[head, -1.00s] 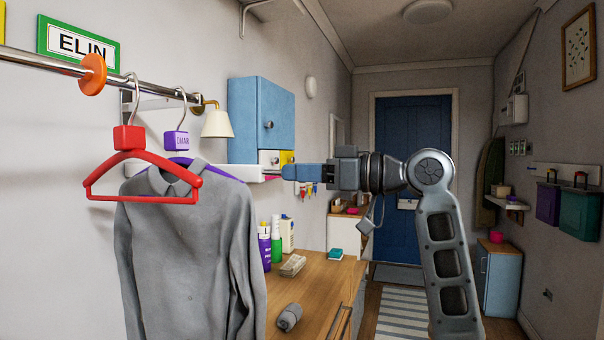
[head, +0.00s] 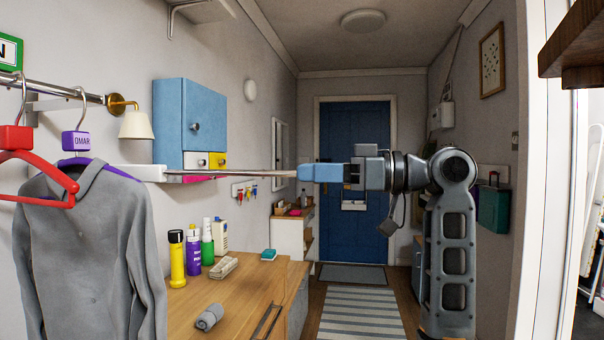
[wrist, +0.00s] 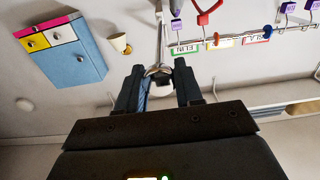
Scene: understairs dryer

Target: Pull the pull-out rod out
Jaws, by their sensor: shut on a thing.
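The pull-out rod (head: 240,173) is a thin metal bar. In the head view it runs level from a white mount (head: 142,173) on the left wall to my gripper (head: 303,173). A long length of it shows outside the mount. My gripper's blue fingers are shut on its outer end and hide that end. In the wrist view the rod (wrist: 161,35) runs away from between the fingers of my gripper (wrist: 158,72), toward the wall.
A blue cabinet (head: 182,125) hangs behind the rod. A grey shirt (head: 90,255) and a red hanger (head: 38,173) hang at left. Bottles, including a yellow one (head: 177,260), stand on a wooden counter (head: 235,300) below. The striped rug (head: 362,312) lies on clear floor.

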